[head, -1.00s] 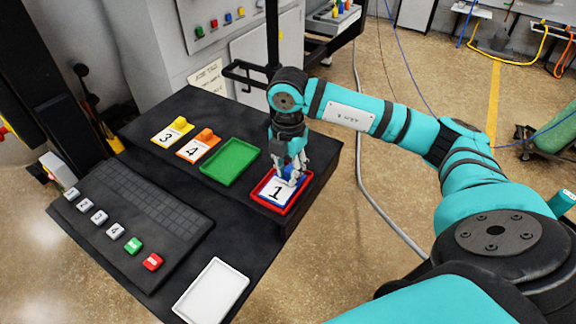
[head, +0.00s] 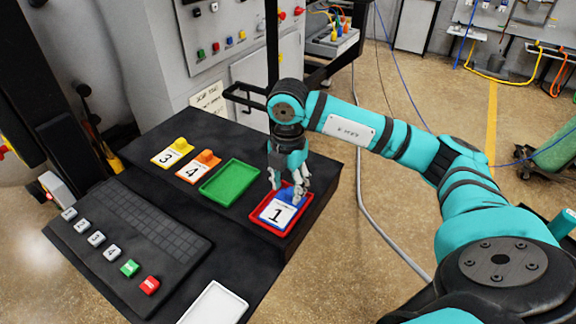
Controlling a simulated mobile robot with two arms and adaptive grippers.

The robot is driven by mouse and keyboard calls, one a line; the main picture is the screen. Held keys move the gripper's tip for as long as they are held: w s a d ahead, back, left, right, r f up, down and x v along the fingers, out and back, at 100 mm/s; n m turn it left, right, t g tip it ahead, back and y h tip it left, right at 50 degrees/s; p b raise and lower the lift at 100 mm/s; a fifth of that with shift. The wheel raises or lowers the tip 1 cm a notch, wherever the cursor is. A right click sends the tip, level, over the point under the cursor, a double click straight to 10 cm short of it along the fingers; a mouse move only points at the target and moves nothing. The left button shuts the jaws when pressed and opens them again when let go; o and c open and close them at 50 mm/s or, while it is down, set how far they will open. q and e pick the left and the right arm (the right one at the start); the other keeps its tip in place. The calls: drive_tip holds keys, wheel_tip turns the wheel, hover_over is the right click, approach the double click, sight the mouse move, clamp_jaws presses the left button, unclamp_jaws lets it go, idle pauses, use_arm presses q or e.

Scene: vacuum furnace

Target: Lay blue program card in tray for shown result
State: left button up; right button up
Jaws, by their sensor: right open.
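The blue program card (head: 277,214), marked 1, lies in the red tray (head: 262,224) at the right end of the dark table. Its blue knob (head: 288,194) shows at the card's back edge. My right gripper (head: 287,194) is open, pointing down right at the knob, its fingers around or just above it; I cannot tell if they touch. The green tray (head: 229,182) is empty, left of the red tray. A white tray (head: 214,306) is empty at the front edge of the view. My left gripper is not in view.
A yellow card (head: 171,154) marked 3 and an orange card (head: 197,168) marked 4 lie left of the green tray. A panel of numbered, green and red buttons (head: 130,268) is at the front left. A dark post and rail (head: 271,60) stand behind my right arm.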

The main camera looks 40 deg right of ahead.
sight(288, 193)
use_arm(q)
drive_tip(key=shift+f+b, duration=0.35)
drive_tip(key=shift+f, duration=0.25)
use_arm(e)
wheel_tip(288, 193, up, 10)
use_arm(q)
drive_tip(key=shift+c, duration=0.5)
